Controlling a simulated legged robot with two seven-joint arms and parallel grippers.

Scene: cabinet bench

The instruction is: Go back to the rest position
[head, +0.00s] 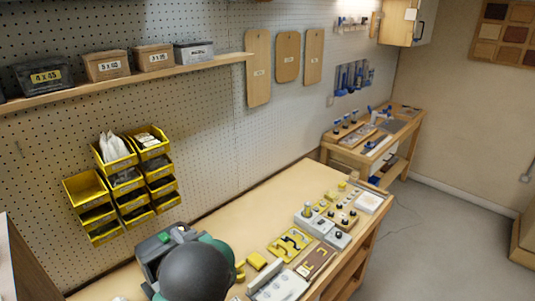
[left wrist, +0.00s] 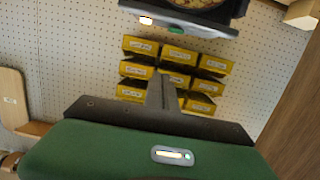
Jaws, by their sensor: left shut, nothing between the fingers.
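My left gripper (head: 162,245) shows at the bottom of the head view, partly hidden by my dark, rounded arm link. It is above the near left part of the wooden bench (head: 225,225). In the left wrist view its narrow grey fingers (left wrist: 164,92) are together, with nothing between them. Behind them are the yellow bins on the wall, apart from the gripper. My right gripper is not in view.
Yellow bins (head: 118,173) hang on the pegboard left of the bench's middle. A shelf (head: 130,80) carries several boxes above. Yellow and grey fixtures (head: 290,243) fill the bench's right side. The bench's middle is clear. A second bench (head: 375,140) stands behind.

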